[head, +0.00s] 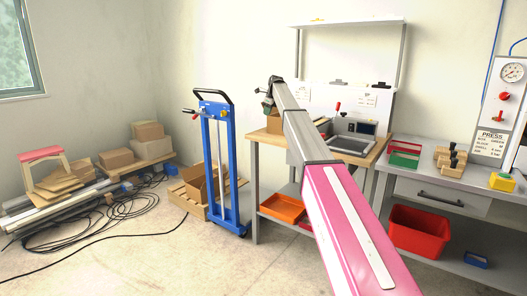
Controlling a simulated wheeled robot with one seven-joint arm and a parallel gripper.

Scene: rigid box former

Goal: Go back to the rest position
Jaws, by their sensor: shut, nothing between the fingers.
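My arm, pink and grey, reaches from the bottom right up toward the workbench in the head view. My gripper (267,105) is small and dark at the arm's far end, in front of the pale wall and above the left end of the bench. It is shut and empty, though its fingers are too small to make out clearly. A cardboard box (274,123) stands on the bench just below it, partly hidden by my arm. I cannot tell whether the gripper touches the box.
A blue lift trolley (218,165) stands left of the workbench (272,138). Cartons (150,141) and black cables (112,221) lie at the left. A grey side bench (425,188), with a red bin (418,230) below, stands at the right. Bare floor (180,262) is free in front.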

